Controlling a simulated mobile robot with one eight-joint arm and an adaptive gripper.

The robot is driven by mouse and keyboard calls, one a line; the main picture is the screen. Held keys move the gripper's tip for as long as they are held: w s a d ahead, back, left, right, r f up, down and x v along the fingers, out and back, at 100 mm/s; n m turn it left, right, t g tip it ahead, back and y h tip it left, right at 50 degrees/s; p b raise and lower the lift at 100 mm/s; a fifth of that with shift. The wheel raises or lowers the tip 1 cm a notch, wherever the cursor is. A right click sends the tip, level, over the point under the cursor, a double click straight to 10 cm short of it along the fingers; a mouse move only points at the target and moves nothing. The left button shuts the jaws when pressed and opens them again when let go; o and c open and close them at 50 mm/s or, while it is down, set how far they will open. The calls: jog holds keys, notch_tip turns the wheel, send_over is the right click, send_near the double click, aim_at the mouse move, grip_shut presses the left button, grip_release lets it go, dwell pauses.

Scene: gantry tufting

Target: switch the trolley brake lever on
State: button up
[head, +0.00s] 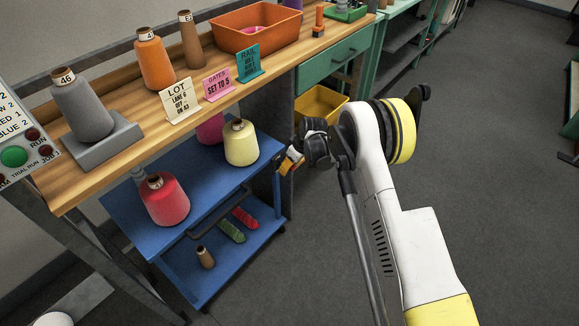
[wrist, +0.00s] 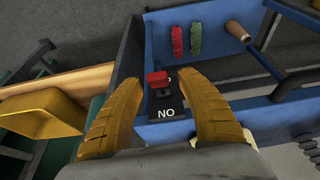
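The blue trolley (head: 128,208) stands under the wooden bench in the head view, and its blue frame (wrist: 262,108) fills the right of the wrist view. The brake lever has a red knob (wrist: 157,79) and sits on a black plate (wrist: 166,103) on the trolley. The plate's near end reads "NO", which is ON upside down; its far marking is mostly hidden by the knob. My gripper (wrist: 160,77) is open, with its yellow-brown fingers on either side of the knob and visible gaps. In the head view my gripper (head: 290,162) is beside the trolley's right end; the lever is hidden there.
The trolley carries a red cone (head: 165,200), a cream cone (head: 241,143) and a pink cone (head: 210,129) on top. Red and green skeins (head: 231,231) lie below. A yellow bin (head: 318,103) stands behind my gripper. Grey floor at right is open.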

jog(key=shift+d+r, duration=0.1)
jog(key=shift+r, duration=0.05)
jog(key=v, duration=1.1)
jog(key=shift+r, duration=0.4)
jog(key=shift+s+d, duration=0.1)
jog(key=s+d+r+m+t, duration=0.1)
jog(key=s+d+r+m, duration=0.2)
jog(key=r, duration=0.4)
jog(key=s+d+r+h, duration=0.1)
jog(key=s+d+r, duration=0.2)
jog(key=s+r, duration=0.35)
jog(key=s+d+r+m+t, duration=0.15)
jog(key=s+d+r, duration=0.25)
jog(key=r, duration=0.4)
jog(key=s+d+r+m+t+h, duration=0.1)
jog(key=s+d+m, duration=0.2)
jog(key=s, duration=0.8)
jog(key=s+d+r+m+h, duration=0.1)
jog(key=s+d+m, duration=0.2)
jog(key=s, duration=0.8)
jog(key=shift+s+d+r+t, duration=0.25)
jog(key=shift+d+r+t, duration=0.1)
jog(key=shift+d, duration=0.6)
